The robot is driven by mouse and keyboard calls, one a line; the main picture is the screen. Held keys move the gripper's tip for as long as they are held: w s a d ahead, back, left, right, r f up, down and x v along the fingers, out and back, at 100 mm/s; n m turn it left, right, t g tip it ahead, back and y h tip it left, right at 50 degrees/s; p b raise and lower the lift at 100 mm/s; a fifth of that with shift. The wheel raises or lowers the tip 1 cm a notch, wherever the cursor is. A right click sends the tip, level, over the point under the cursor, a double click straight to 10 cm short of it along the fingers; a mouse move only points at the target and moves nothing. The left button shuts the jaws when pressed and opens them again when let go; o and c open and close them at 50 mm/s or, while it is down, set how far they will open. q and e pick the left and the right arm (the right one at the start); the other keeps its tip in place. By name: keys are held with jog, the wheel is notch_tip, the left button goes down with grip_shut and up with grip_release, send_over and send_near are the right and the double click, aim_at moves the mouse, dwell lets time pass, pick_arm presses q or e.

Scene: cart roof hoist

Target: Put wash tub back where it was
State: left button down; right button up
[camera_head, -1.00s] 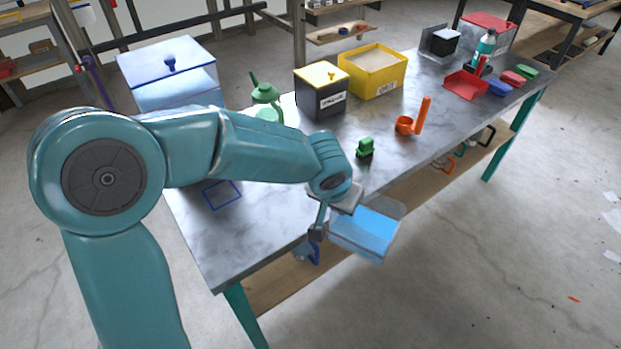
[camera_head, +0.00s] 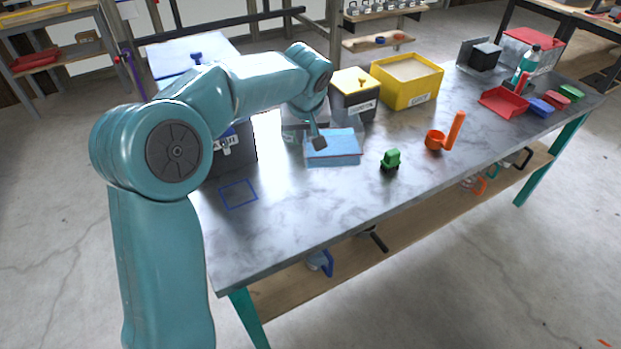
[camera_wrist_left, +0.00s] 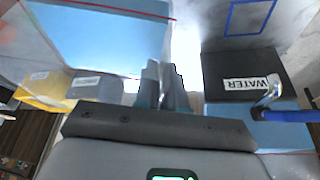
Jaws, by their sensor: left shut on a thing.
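The wash tub (camera_head: 335,150) is a clear-walled tub with light blue inside. It is over the tabletop in the head view, behind the small green-topped item, and looks close to level. Whether it touches the table cannot be told. My left gripper (camera_head: 318,141) is shut on its near-left wall. In the left wrist view the tub (camera_wrist_left: 100,38) fills the upper left, with a red line along its rim, and my left gripper's fingers (camera_wrist_left: 165,88) are at its edge. My right gripper is not in view.
A blue square outline (camera_head: 238,194) is bare on the table (camera_head: 310,215). The black WATER box (camera_wrist_left: 235,70) stands left of the tub in the head view.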

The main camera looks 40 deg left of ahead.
pick_arm(q)
notch_tip(320, 180, down, 13)
jog(key=shift+w+r+b, duration=0.1)
jog(key=shift+w+b, duration=0.05)
jog(key=shift+b, duration=0.3)
jog(key=c, duration=1.2)
grip_release()
